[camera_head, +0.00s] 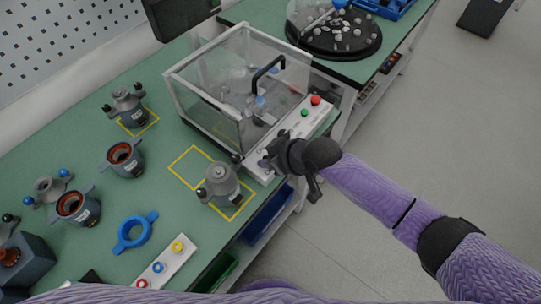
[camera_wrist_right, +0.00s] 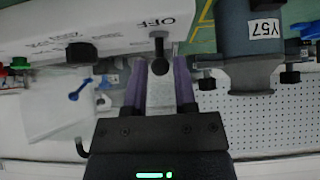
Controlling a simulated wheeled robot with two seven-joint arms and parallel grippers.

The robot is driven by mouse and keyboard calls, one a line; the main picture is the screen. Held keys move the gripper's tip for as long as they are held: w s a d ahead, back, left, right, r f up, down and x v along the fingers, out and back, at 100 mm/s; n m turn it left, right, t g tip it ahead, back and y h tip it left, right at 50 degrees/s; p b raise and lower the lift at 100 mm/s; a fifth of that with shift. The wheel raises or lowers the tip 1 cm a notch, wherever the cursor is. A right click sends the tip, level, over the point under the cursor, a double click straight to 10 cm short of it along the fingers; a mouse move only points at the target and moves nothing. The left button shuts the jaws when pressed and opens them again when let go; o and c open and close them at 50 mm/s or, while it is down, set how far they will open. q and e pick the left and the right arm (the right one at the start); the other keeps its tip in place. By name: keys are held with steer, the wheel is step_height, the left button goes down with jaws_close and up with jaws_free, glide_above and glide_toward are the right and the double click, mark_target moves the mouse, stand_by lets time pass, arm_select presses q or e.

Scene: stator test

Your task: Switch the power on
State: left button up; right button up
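A white control panel (camera_head: 317,118) lies along the right edge of the green table, in front of a clear test box. It carries a red button (camera_head: 315,100) and a green button (camera_head: 304,113). My right gripper (camera_head: 271,153) is over the panel's near end and hides part of it. Contact with the knob cannot be told. My left gripper is not in view.
The clear box (camera_head: 210,90) has a black handle. A grey stator housing (camera_head: 222,181) stands close left of my right gripper.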

steer(key=shift+c, duration=1.4)
steer(key=shift+w+a+b, duration=0.65)
steer(key=shift+a+b, duration=0.1)
steer(key=shift+a, duration=0.15)
steer(key=shift+w+a, duration=0.2)
steer(key=shift+a, duration=0.05)
steer(key=o, duration=0.5)
steer(key=shift+o, duration=0.2)
